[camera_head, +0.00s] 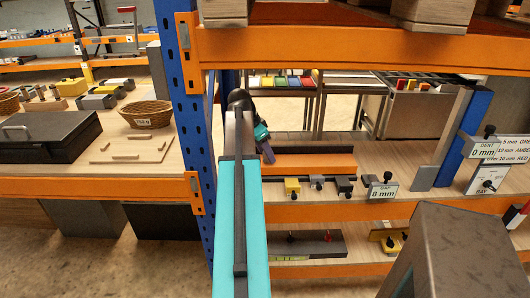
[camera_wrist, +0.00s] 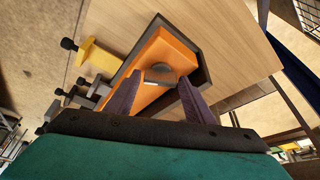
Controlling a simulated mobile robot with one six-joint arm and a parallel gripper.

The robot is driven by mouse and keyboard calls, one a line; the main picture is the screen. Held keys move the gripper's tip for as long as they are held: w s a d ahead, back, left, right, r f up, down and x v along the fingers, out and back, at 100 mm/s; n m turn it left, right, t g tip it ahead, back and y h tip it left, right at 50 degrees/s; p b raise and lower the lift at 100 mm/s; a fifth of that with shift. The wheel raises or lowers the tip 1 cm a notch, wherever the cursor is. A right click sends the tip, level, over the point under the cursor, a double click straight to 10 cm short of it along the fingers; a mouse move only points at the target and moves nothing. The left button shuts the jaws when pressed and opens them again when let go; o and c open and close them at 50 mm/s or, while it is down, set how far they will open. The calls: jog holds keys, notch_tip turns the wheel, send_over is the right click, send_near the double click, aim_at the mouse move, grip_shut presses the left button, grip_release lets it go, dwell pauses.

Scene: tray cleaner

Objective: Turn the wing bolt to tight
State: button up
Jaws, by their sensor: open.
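My gripper (camera_wrist: 158,84) is open, its two dark fingers spread over the orange tray (camera_wrist: 150,98), with nothing between them that I can see held. In the head view my gripper (camera_head: 267,154) is small and dark at the tray's left end. A grey disc-like part (camera_wrist: 161,73) shows beyond the fingertips, over the orange surface. A yellow clamp block (camera_wrist: 98,61) with a black knob (camera_wrist: 68,44) stands beside the tray; the clamp also shows in the head view (camera_head: 292,185). I cannot tell which part is the wing bolt.
Grey clamp blocks (camera_wrist: 92,88) with black knobs line the tray's near side. An "8 mm" sign (camera_head: 383,191) stands to their right. The blue rack post (camera_head: 185,110) and orange upper beam (camera_head: 350,47) frame the shelf. Bare wood (camera_wrist: 225,38) lies beyond the tray.

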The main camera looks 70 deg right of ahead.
jog(key=c, duration=0.8)
jog(key=shift+o, duration=0.2)
